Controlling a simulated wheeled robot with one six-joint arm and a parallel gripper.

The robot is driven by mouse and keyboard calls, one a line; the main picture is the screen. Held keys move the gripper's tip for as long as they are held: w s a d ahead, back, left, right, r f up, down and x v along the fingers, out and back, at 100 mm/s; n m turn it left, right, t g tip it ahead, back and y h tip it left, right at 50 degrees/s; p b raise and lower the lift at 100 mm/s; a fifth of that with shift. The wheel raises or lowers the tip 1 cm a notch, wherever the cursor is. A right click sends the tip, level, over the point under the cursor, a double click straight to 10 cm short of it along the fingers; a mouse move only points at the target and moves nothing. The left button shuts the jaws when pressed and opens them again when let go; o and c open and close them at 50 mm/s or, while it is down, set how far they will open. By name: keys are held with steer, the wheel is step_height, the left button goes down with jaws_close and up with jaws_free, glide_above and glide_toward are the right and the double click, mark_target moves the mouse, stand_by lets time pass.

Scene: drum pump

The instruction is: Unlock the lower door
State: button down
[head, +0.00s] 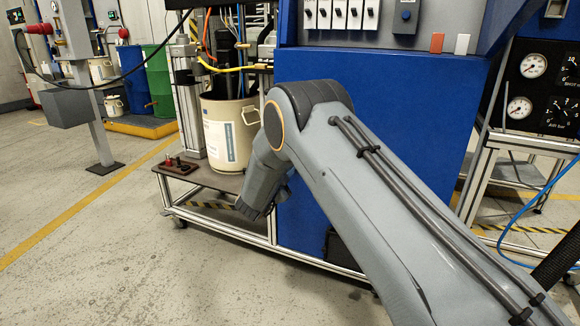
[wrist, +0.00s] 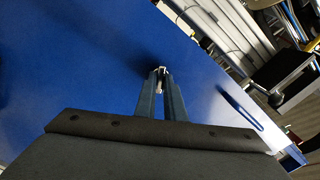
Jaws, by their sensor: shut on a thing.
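The lower door appears to be the broad blue panel (head: 420,95) of the cabinet, partly covered by my arm in the head view. In the wrist view, a blue face (wrist: 70,85) fills the left and middle. My gripper (wrist: 161,72) is close to this face, its two fingers nearly together. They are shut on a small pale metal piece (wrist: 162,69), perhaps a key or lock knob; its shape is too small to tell. A dark blue, slot-shaped handle (wrist: 240,107) is on the blue face to the right. In the head view my own arm hides the fingertips.
A beige bucket (head: 228,135) stands on the low frame shelf left of the cabinet. A gauge panel (head: 540,85) is at the right. Switches (head: 340,14) line the cabinet top. The floor (head: 130,250) at the front left is clear.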

steer(key=m, duration=0.5)
steer(key=shift+f+m, duration=0.1)
steer(key=shift+m, duration=0.3)
stand_by(0.4)
steer(key=c, duration=1.8)
jaws_free()
steer(key=shift+c, duration=0.2)
steer(key=p+v, duration=0.2)
steer(key=v, duration=0.5)
steer(key=shift+s, duration=0.4)
steer(key=shift+a, duration=0.1)
